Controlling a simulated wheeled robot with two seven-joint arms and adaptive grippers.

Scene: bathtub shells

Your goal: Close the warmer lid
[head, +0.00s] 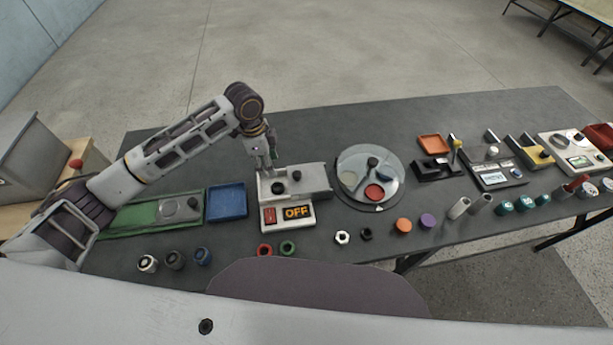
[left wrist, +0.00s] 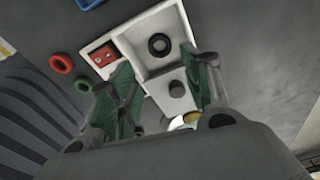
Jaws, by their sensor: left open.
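The warmer (head: 266,200) is a pale grey box on the dark table, with a red switch and a display reading OFF at its front. Its lid (head: 314,178) is a grey slab with a black knob (head: 296,175), set toward the right. The left part of the box is uncovered, with a black ring (head: 278,188) inside. My left gripper (head: 268,164) is at the warmer's back left, pointing down. In the left wrist view the gripper (left wrist: 158,64) is open and empty, with the knob (left wrist: 177,88) between its fingers in the picture; contact cannot be told.
A blue tray (head: 228,202) and a green board (head: 146,217) lie left of the warmer. A round clear-covered dish (head: 350,163) stands to its right. Red (head: 265,250) and green (head: 288,247) rings lie in front. Several devices and small parts fill the table's right side.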

